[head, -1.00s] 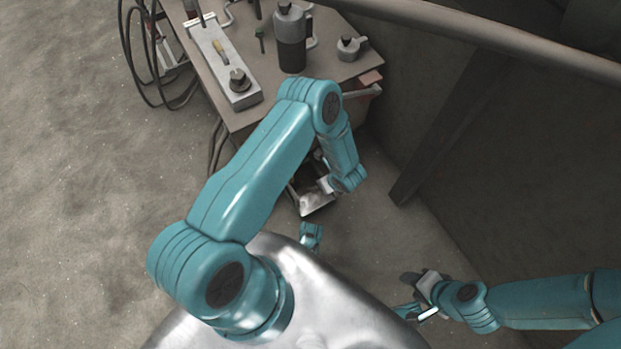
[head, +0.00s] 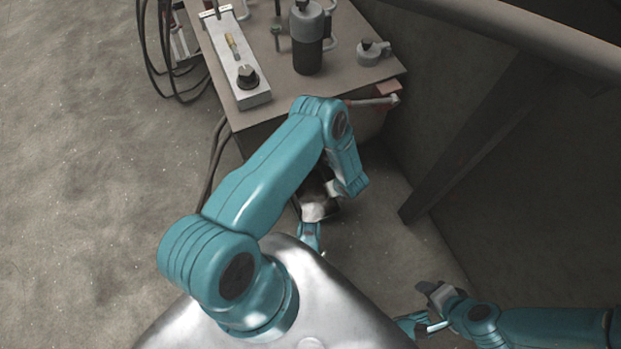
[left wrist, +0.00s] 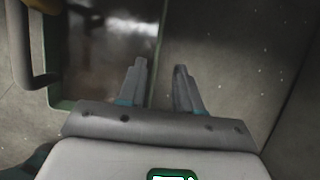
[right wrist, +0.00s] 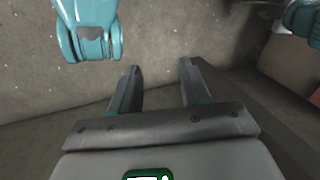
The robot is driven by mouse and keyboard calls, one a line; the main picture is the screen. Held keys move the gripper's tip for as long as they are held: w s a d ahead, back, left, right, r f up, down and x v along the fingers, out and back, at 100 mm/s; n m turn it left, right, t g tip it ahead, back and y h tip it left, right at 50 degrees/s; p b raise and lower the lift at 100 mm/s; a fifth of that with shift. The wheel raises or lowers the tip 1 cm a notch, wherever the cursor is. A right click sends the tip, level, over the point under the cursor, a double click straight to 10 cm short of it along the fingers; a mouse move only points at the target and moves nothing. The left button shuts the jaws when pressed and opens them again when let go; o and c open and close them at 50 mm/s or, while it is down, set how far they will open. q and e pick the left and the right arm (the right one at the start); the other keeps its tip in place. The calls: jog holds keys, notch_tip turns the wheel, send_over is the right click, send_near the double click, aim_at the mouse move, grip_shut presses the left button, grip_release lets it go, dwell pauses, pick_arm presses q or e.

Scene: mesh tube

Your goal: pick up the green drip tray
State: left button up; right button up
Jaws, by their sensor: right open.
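The drip tray (left wrist: 100,75) fills the upper left of the left wrist view, with a thin green rim and a dark, shiny inside. My left gripper (left wrist: 159,66) is open. In that view its left finger overlaps the tray's inside and its right finger is over bare floor, with the tray's right edge between them. I cannot tell the height between fingers and rim. In the head view my left arm hides most of the tray and the left gripper. My right gripper (head: 431,290) is open and empty over the floor at the lower right; its fingers also show in the right wrist view (right wrist: 159,66).
A bench (head: 350,20) stands behind the tray, carrying a dark bottle (head: 307,45), a metal block with a knob (head: 240,65) and a small can (head: 372,52). Cables (head: 165,70) hang at its left. A wall and slanted beam (head: 470,140) close the right side. The left floor is clear.

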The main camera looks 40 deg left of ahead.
pick_arm(q)
jog(key=b+x, duration=0.3)
jog(key=x, duration=0.2)
jog(key=shift+s+a, duration=0.2)
jog(key=shift+w+a+f+b, duration=0.15)
jog(key=shift+f+b, duration=0.15)
jog(key=shift+f, duration=0.05)
jog(key=shift+r, duration=0.1)
pick_arm(e)
jog(key=shift+t, duration=0.5)
jog(key=f, duration=0.1)
jog(key=w+f, duration=0.2)
jog(key=shift+w+d+f, duration=0.2)
jog(key=shift+d, duration=0.1)
pick_arm(q)
grip_shut()
